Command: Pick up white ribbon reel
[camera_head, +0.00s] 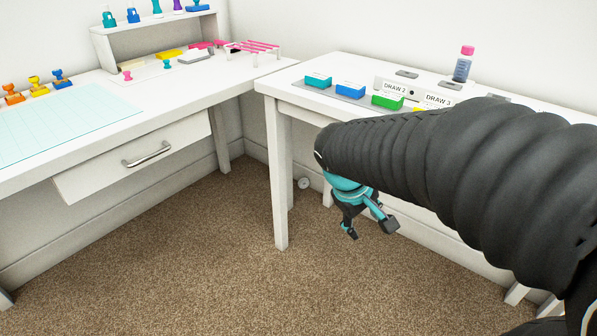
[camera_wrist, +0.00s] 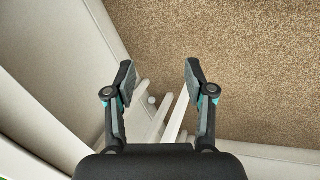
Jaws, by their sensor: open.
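A small white round thing, seemingly the white ribbon reel (camera_head: 303,183), is on the carpet near the wall, behind the front leg of the right table. In the wrist view a small pale round thing (camera_wrist: 152,100), likely the same reel, shows between the fingers, far beyond them and beside white table legs. My gripper (camera_head: 370,229) is open and empty, pointing down in front of the right table. In the wrist view the fingers of my gripper (camera_wrist: 159,78) are wide apart with nothing between them.
The right table (camera_head: 330,62) holds coloured ink pads, labelled drawers and a bottle (camera_head: 463,65). Its front leg (camera_head: 279,180) stands left of my gripper. The left desk (camera_head: 60,145) has a drawer and stamps. The carpet (camera_head: 190,260) in front is clear.

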